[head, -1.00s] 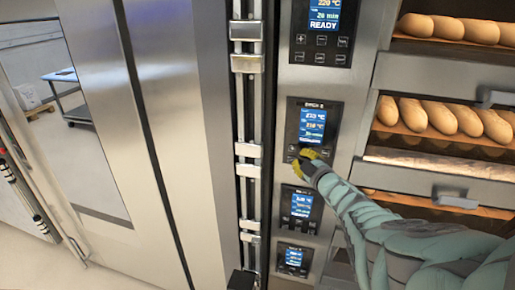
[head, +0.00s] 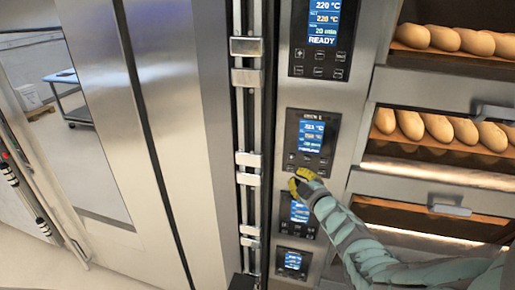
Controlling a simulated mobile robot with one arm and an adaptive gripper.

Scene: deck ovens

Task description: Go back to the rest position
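My gripper (head: 296,183), with yellow fingertips, is at the lower edge of the second control panel (head: 309,143) of the deck oven. I cannot tell whether it touches the panel. Its fingers look close together, but I cannot tell whether they are open or shut. My arm reaches in from the lower right and covers part of the third panel (head: 299,213). The second panel has a lit blue screen with small text and buttons below it. No thing shows in the gripper.
A lowest panel (head: 292,262) is lit. Oven decks with bread loaves (head: 440,127) and a door handle (head: 450,210) are at the right. Steel cabinet doors (head: 170,100) stand left. A cart (head: 72,97) is far left.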

